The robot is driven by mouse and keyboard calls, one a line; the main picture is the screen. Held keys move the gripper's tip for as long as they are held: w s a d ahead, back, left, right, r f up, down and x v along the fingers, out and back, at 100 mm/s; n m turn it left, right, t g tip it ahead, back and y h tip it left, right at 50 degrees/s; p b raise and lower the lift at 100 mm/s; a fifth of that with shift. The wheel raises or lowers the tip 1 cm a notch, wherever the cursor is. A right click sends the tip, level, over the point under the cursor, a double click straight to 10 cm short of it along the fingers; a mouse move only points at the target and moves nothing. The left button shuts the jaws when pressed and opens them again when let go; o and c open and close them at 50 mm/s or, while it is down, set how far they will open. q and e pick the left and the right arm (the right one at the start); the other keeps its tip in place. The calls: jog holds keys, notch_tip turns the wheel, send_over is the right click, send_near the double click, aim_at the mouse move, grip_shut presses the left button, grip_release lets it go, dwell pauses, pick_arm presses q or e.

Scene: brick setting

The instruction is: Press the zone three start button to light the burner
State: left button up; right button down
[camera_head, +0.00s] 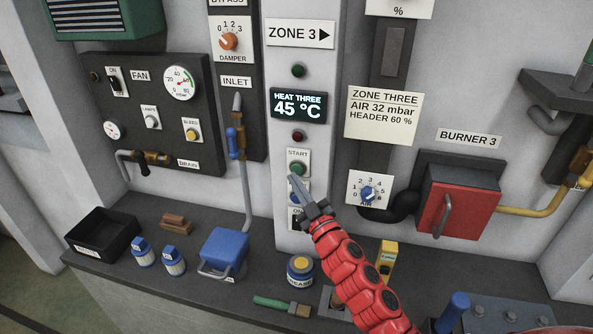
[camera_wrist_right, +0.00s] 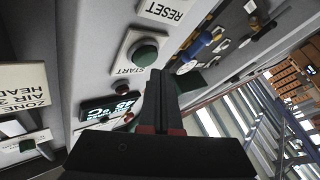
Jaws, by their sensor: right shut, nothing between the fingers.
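The green START button (camera_head: 297,168) sits on a white plate on the zone 3 column, below the "HEAT THREE 45 °C" display (camera_head: 298,106). It also shows in the right wrist view (camera_wrist_right: 143,52). My right gripper (camera_head: 294,180) is shut and empty, its tips just below the button in the head view. In the wrist view its fingertips (camera_wrist_right: 160,73) are beside the button; I cannot tell whether they touch. The plates below START are partly hidden by my gripper. The burner 3 box (camera_head: 462,203) is red with a closed front. My left gripper is out of view.
A dark shelf runs below the panels. It holds a black tray (camera_head: 75,241), a blue box (camera_head: 224,252), a grease tin (camera_head: 300,269) and a green-handled brush (camera_head: 280,304). The AIR knob (camera_head: 368,193) is right of the column.

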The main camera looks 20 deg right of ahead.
jog(key=shift+w+d, duration=0.1)
jog(key=shift+w+d, duration=0.15)
jog(key=shift+w, duration=0.1)
jog(key=shift+w+d, duration=0.3)
jog(key=shift+w, duration=0.05)
dwell(0.9)
jog(key=shift+a, duration=0.1)
jog(key=shift+s+a, duration=0.4)
jog(key=shift+s, duration=0.3)
jog(key=shift+s+a+b, duration=0.15)
jog(key=shift+s+a, duration=0.55)
jog(key=shift+s, duration=0.35)
jog(key=shift+s+a+b, duration=0.15)
jog(key=shift+s+a, duration=0.55)
jog(key=shift+s, duration=0.3)
